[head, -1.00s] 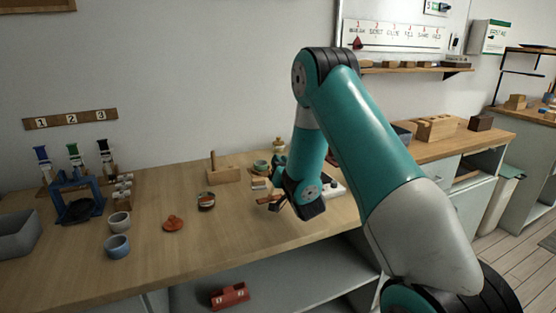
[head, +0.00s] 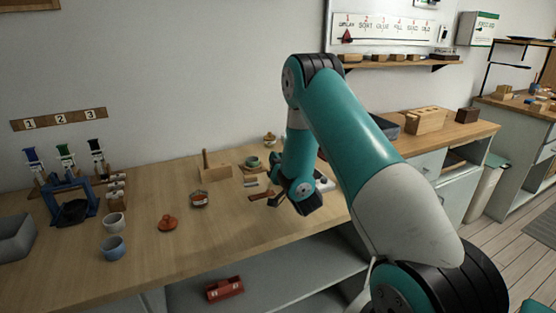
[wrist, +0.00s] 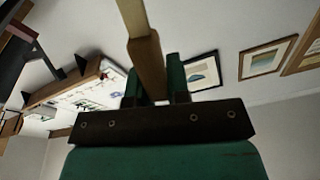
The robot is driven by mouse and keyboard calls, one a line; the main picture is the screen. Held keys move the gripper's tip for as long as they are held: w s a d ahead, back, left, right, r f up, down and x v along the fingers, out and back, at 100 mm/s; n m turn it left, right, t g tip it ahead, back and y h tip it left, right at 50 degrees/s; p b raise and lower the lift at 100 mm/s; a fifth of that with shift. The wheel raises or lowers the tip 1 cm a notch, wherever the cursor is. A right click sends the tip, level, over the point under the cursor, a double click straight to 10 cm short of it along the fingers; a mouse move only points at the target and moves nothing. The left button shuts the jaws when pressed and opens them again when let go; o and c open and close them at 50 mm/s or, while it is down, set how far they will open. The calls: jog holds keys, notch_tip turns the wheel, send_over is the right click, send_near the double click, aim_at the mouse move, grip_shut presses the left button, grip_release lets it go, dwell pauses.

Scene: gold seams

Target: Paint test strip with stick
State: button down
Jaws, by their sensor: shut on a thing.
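My gripper (head: 274,197) is low over the right part of the wooden bench in the head view. In the wrist view my gripper (wrist: 157,82) is shut on a wooden stick (wrist: 145,50), which runs up out of the picture between the green fingers. The stick (head: 260,195) shows small and brown just left of the gripper in the head view. A small pale strip (head: 250,182), perhaps the test strip, lies on the bench just behind the stick. I cannot tell whether the stick touches anything. An open jar (head: 199,199) with reddish contents stands to the left.
An orange-red lid (head: 168,224) lies left of the jar. A wooden block with an upright peg (head: 215,172) and a green cup (head: 253,163) stand behind. Two cups (head: 113,247), a blue stand (head: 68,205) and a grey bin (head: 15,238) are at left. The front middle bench is clear.

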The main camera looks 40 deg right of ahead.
jog(key=shift+w+a+b, duration=0.2)
jog(key=shift+a+b, duration=0.45)
jog(key=shift+b, duration=0.2)
jog(key=shift+w+a+b, duration=0.15)
jog(key=shift+a+b, duration=0.5)
jog(key=shift+b, duration=0.2)
jog(key=shift+w+a+b, duration=0.15)
jog(key=shift+a+b, duration=0.35)
jog(key=shift+b, duration=0.4)
notch_tip(320, 180, up, 6)
jog(key=p, duration=0.5)
notch_tip(320, 180, up, 3)
jog(key=p, duration=0.2)
jog(key=shift+p, duration=0.4)
